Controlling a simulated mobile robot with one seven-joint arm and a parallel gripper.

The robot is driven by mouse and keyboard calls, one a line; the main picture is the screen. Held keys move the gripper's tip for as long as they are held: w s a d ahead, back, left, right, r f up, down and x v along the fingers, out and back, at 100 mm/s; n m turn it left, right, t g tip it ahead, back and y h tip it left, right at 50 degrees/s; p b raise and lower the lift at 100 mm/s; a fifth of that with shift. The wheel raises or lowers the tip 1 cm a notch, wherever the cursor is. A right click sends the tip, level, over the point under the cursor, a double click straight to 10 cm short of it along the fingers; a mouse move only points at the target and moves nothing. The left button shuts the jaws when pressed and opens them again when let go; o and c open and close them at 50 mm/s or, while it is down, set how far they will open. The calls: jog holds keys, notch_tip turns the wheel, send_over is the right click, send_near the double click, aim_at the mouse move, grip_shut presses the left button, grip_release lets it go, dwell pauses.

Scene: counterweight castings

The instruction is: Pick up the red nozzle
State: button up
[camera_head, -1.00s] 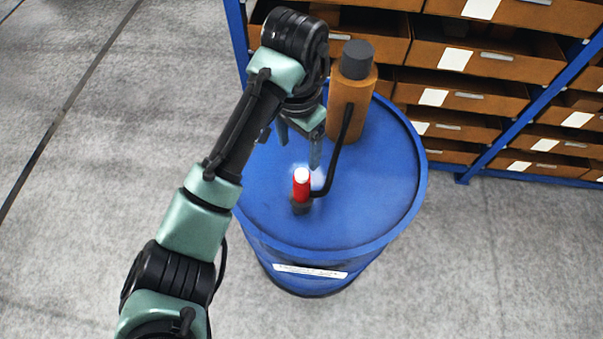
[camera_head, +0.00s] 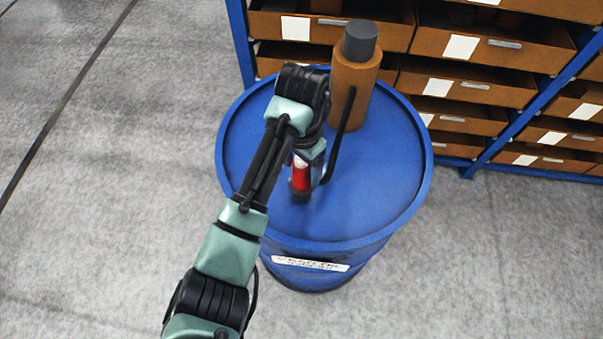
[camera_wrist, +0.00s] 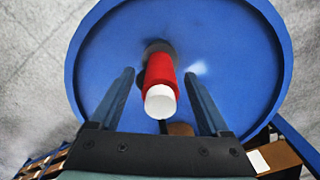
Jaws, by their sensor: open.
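The red nozzle (camera_head: 300,177) has a white tip and a dark base, and stands on the blue drum's lid (camera_head: 375,190). In the wrist view the nozzle (camera_wrist: 160,72) points up toward the camera, white end nearest. My gripper (camera_wrist: 160,85) is open, with one finger on each side of the nozzle and a visible gap on both sides. In the head view my gripper and wrist partly cover the nozzle's upper end. I see no contact between the fingers and the nozzle.
A brown cylinder with a dark grey cap (camera_head: 355,75) stands on the lid behind the nozzle. A black hose (camera_head: 342,130) runs down from it beside the nozzle. A blue-framed rack of brown drawers (camera_head: 480,90) stands behind the drum. The lid's right side is clear.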

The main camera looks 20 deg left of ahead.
jog(key=shift+f, duration=0.15)
jog(key=c, duration=1.2)
